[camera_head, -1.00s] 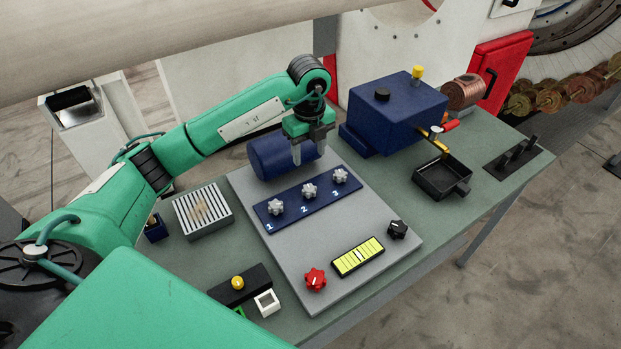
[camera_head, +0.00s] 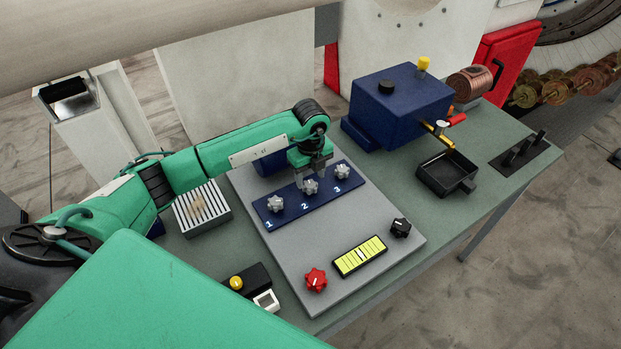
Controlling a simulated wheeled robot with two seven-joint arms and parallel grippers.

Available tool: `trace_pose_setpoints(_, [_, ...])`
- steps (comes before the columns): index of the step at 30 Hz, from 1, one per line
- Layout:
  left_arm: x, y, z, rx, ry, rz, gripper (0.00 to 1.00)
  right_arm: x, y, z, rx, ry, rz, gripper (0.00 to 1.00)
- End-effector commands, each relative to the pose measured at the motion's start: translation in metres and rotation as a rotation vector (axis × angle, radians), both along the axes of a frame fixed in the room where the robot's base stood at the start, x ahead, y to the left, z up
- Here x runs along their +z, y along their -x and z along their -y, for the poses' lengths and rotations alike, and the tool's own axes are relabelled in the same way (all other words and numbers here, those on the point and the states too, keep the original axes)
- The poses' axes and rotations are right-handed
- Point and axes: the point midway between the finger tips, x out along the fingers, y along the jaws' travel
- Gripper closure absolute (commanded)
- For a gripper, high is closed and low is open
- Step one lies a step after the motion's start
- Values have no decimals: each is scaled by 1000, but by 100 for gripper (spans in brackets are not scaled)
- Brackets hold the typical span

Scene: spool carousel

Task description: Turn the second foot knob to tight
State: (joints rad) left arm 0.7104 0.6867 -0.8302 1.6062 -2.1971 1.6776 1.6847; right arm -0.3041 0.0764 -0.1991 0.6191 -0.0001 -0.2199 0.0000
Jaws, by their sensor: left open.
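The blue strip (camera_head: 266,211) lies on a grey plate and carries three silver star-shaped knobs marked 1, 2 and 3. The second knob (camera_head: 310,187) is in the middle, above the number 2. My left gripper (camera_head: 312,181) points down over it, with its open fingers close around or just above the knob. I cannot tell whether the fingers touch it. The first knob (camera_head: 275,204) is to the left and the third knob (camera_head: 342,172) to the right; both stand clear. My right gripper is not in view.
A red knob (camera_head: 316,280), a yellow-green level gauge (camera_head: 360,257) and a black knob (camera_head: 400,227) sit nearer on the grey plate (camera_head: 290,246). A blue cylinder (camera_head: 270,164) is behind the strip. A blue box (camera_head: 398,105) and black tray (camera_head: 446,172) stand to the right.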

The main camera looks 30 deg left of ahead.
Motion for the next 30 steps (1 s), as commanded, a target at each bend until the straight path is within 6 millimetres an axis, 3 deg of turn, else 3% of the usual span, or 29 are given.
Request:
trace_pose_setpoints(7, [-30, 0, 0, 0, 1, -1, 48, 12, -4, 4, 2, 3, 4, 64])
trace_pose_setpoints(18, [-37, 0, 0, 0, 0, 0, 48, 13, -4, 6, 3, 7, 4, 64])
trace_pose_setpoints(25, [-37, 0, 0, 0, 1, 1, 91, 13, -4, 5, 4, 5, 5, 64])
trace_pose_setpoints(30, [-37, 0, 0, -4, 1, 1, 93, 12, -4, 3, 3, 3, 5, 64])
